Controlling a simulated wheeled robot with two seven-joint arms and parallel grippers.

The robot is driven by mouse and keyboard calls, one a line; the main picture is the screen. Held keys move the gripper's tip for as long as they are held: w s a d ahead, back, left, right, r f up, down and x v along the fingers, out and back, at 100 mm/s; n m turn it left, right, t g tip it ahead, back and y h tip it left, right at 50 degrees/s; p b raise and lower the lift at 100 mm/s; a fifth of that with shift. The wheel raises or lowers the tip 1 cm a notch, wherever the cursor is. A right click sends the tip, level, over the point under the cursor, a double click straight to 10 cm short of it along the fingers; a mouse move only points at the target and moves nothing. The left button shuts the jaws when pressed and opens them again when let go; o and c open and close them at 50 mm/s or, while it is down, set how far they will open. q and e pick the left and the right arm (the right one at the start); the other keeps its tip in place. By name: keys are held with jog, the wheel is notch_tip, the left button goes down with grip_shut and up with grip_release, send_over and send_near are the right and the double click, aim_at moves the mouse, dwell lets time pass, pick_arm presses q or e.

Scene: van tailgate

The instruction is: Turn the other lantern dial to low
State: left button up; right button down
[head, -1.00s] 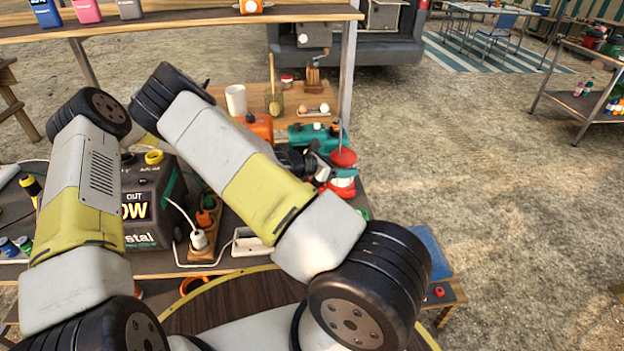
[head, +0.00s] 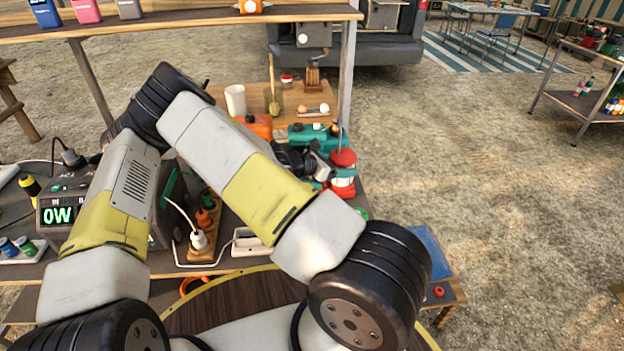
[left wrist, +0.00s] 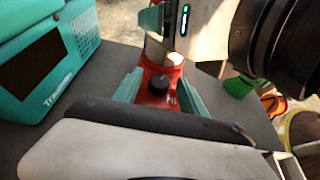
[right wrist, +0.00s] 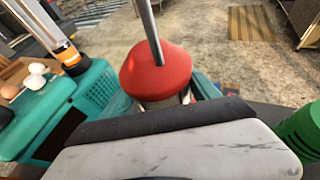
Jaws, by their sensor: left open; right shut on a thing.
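The lantern (head: 343,187) has a red cap and red base and stands upright near the right end of the bench. Its red cap (right wrist: 155,70) fills the middle of the right wrist view, with a grey rod in front. A black dial (left wrist: 159,86) is on its red base in the left wrist view. My right gripper (head: 328,170) is shut on the lantern's upper part. My left gripper (left wrist: 157,92) is open, its teal fingers on either side of the base and dial. I cannot tell whether they touch. In the head view the left gripper is hidden. The dial's setting is unreadable.
A teal box (left wrist: 45,65) stands close beside the lantern. A power station (head: 58,190) showing 0W and a socket strip (head: 205,235) with cables are on the left. Eggs (right wrist: 35,75) lie behind. Open ground (head: 510,220) is on the right.

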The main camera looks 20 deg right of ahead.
pick_arm(q)
jog(key=shift+c, duration=0.4)
grip_shut()
jog(key=shift+w+d+g, duration=0.1)
jog(key=shift+g, duration=0.2)
jog(key=shift+w+d+m+g+y, duration=0.15)
jog(key=shift+m+g+y, duration=0.3)
jog(key=shift+m+g, duration=0.55)
jog(key=shift+w+d+m+g+y, duration=0.15)
jog(key=shift+m+g+y, duration=0.3)
jog(key=shift+m+g, duration=0.5)
jog(key=shift+a, duration=0.1)
jog(key=shift+s+a+m+y, duration=0.1)
jog(key=shift+m+y, duration=0.2)
jog(key=shift+m, duration=0.15)
jog(key=shift+g, duration=0.25)
